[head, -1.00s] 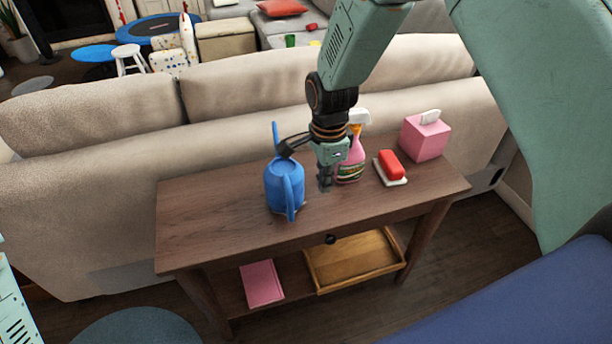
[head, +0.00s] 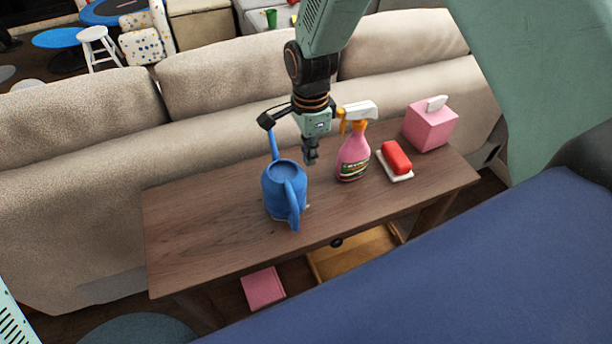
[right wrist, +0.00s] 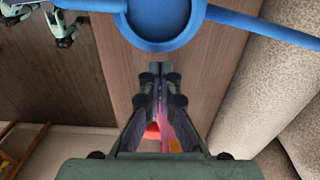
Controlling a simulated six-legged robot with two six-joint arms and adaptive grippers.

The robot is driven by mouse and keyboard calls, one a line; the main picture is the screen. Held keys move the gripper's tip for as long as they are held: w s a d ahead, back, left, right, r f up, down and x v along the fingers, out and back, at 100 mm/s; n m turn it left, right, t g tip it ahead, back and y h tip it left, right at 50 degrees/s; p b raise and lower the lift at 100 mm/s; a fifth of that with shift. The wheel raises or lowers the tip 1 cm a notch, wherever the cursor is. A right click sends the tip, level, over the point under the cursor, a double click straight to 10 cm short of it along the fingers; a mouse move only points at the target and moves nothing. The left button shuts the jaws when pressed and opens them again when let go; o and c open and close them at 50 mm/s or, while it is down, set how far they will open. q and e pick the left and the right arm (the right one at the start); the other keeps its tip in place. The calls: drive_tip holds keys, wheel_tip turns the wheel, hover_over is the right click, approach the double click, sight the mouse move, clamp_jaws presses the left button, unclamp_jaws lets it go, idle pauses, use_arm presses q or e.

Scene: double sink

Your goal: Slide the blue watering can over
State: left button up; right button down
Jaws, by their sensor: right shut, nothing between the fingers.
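The blue watering can (head: 272,184) stands upright on the dark wooden console table (head: 190,235), its handle facing me and its spout toward the back. My right gripper (head: 311,158) points down just right of and behind the can, between it and the pink spray bottle (head: 353,160). Its fingers are shut with nothing between them. In the right wrist view the can (right wrist: 160,12) is at the top edge, just beyond the shut fingertips (right wrist: 160,72); a small gap seems to lie between them. My left gripper does not show in the head view.
A red sponge (head: 396,157) on a white dish and a pink tissue box (head: 431,126) stand farther right. The beige sofa (head: 90,200) backs the table. The tabletop left of the can is clear. A pink book (head: 263,288) and wooden tray (head: 352,258) lie below.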

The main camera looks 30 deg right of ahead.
drive_tip(key=f, duration=0.2)
drive_tip(key=f+b, duration=0.1)
drive_tip(key=f, duration=0.2)
drive_tip(key=f+b, duration=0.1)
drive_tip(key=f, duration=0.2)
drive_tip(key=shift+s+f, duration=0.1)
drive_tip(key=shift+s, duration=0.15)
drive_tip(key=shift+s+d+f, duration=0.1)
drive_tip(key=shift+s+f, duration=0.1)
drive_tip(key=shift+f, duration=0.45)
drive_tip(key=shift+w+f, duration=0.15)
drive_tip(key=shift+w, duration=0.05)
